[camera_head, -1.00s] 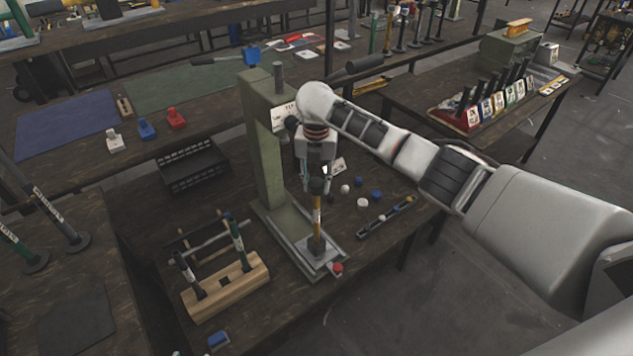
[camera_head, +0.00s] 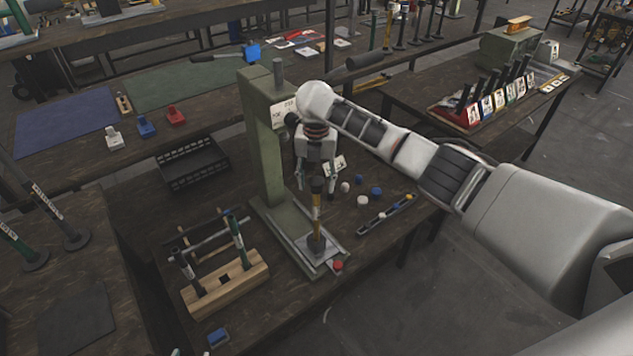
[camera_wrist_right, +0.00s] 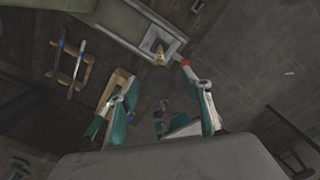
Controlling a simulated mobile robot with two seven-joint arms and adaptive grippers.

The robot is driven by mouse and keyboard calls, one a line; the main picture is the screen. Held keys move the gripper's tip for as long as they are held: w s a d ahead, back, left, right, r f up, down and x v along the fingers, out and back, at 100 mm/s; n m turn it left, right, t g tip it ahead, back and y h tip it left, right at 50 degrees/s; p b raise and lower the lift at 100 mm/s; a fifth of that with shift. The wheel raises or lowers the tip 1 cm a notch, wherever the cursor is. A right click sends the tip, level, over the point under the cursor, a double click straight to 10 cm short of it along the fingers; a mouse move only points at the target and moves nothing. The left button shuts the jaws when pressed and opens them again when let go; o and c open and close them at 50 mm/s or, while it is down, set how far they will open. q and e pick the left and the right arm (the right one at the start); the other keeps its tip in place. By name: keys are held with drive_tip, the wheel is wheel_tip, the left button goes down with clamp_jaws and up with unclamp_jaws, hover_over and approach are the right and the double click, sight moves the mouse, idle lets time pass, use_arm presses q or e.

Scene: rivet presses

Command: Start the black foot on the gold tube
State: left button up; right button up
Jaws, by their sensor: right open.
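The gold tube (camera_head: 317,216) stands upright on the base plate of the green press (camera_head: 266,150); its lower part also shows in the right wrist view (camera_wrist_right: 159,50). The black foot (camera_head: 317,184) sits at the tube's top end; how far it is seated cannot be told. In the right wrist view the foot (camera_wrist_right: 158,82) is a dark round shape covering the tube's near end. My right gripper (camera_head: 316,180) points down above the tube, its open fingers apart on both sides of the foot. My left gripper is not in view.
A wooden rack (camera_head: 226,284) with tubes stands left of the press. A red button (camera_head: 337,265) is at the base's front corner. Blue and white caps (camera_head: 362,201) and a narrow tray (camera_head: 386,214) lie to the right. A black crate (camera_head: 193,167) is behind left.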

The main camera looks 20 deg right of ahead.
sight(317, 181)
wheel_tip(317, 181, up, 7)
drive_tip(key=shift+r, duration=0.2)
drive_tip(key=shift+f, duration=0.1)
idle(0.5)
drive_tip(key=s+a+f+m+t+y, duration=0.1)
drive_tip(key=s+a+f+m+t, duration=0.15)
drive_tip(key=s+f+m, duration=0.4)
drive_tip(key=s+a+f+m+t, duration=0.1)
drive_tip(key=s+a+f+m, duration=0.2)
drive_tip(key=s+f, duration=0.6)
drive_tip(key=s+d+r+m+t+h, duration=0.2)
drive_tip(key=s+d+r+m+h, duration=0.1)
drive_tip(key=s+d+m, duration=0.55)
drive_tip(key=s+d+r+m+t+h, duration=0.2)
drive_tip(key=s+d+r+m+h, duration=0.3)
drive_tip(key=s+d, duration=0.7)
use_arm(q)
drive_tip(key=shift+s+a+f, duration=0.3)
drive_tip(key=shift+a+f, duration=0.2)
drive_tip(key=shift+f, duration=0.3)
use_arm(e)
drive_tip(key=w+a+f+m+t+y, duration=0.3)
drive_tip(key=a+f+y, duration=0.6)
drive_tip(key=a+f, duration=0.4)
drive_tip(key=shift+w+a+f+m, duration=0.15)
drive_tip(key=shift+f+m, duration=0.25)
drive_tip(key=shift+f, duration=1.55)
